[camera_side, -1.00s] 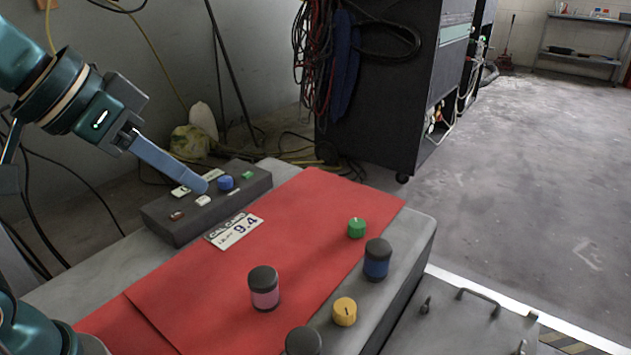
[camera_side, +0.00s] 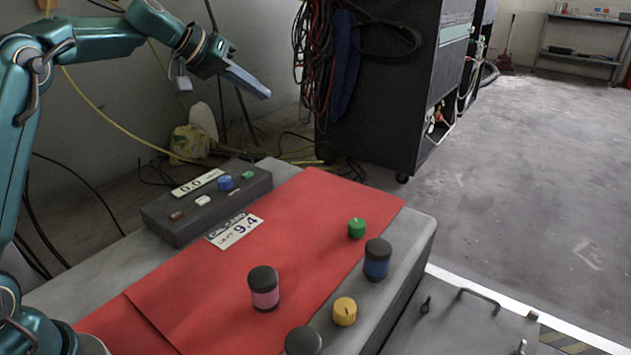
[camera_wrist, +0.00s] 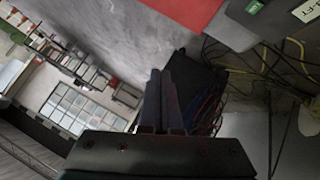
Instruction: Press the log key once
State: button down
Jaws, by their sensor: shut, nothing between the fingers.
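A dark control box (camera_side: 190,228) stands at the back left of the bench. On its top are a brown-red key (camera_side: 177,216), a white key (camera_side: 203,200), a blue knob (camera_side: 225,183), a green key (camera_side: 247,175) and a display (camera_side: 198,183) reading about 0.0. I cannot read which key is the log key. My gripper (camera_side: 266,94) is shut and empty, high above and behind the box, pointing right. In the wrist view, my fingers (camera_wrist: 160,100) lie together, and the green key (camera_wrist: 254,7) and display (camera_wrist: 307,11) show at the top right edge.
A pink jar (camera_side: 264,290), blue jar (camera_side: 377,260), yellow knob (camera_side: 344,311) and green knob (camera_side: 357,228) stand to the right. A dark cabinet (camera_side: 380,100) stands behind.

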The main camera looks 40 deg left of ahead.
aim_at(243, 176)
jog(key=a+f+n, duration=0.2)
jog(key=a+f, duration=0.6)
jog(key=f, duration=0.1)
jog(key=shift+w+n, duration=0.3)
jog(key=shift+w, duration=0.05)
jog(key=shift+f, duration=4.35)
jog(key=shift+f, duration=0.4)
